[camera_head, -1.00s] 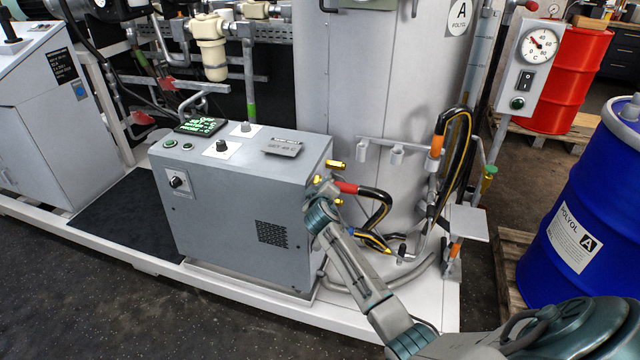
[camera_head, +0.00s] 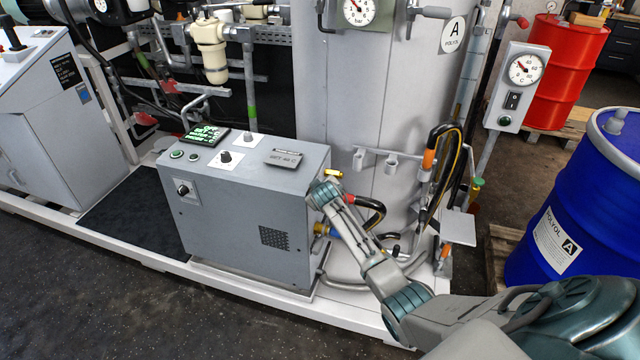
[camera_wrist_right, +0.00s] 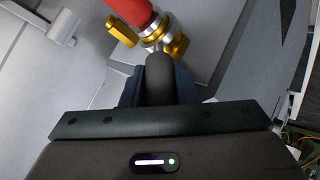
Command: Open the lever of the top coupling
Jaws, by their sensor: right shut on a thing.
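The top coupling (camera_wrist_right: 155,32) is brass with a red hose sleeve (camera_wrist_right: 130,10), on the right side of the grey box. The red sleeve also shows in the head view (camera_head: 349,198), partly hidden by my arm. Brass pieces stick out on both sides of the coupling. In the head view my right gripper (camera_head: 322,187) is at the box's upper right edge. My left gripper is not in view.
The grey box (camera_head: 235,215) stands on a white frame. A lower brass coupling (camera_head: 321,229) with a blue sleeve sits just below my right gripper. Black hoses (camera_head: 372,215) hang beside a large grey tank (camera_head: 360,90). A blue drum (camera_head: 580,210) stands at the right.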

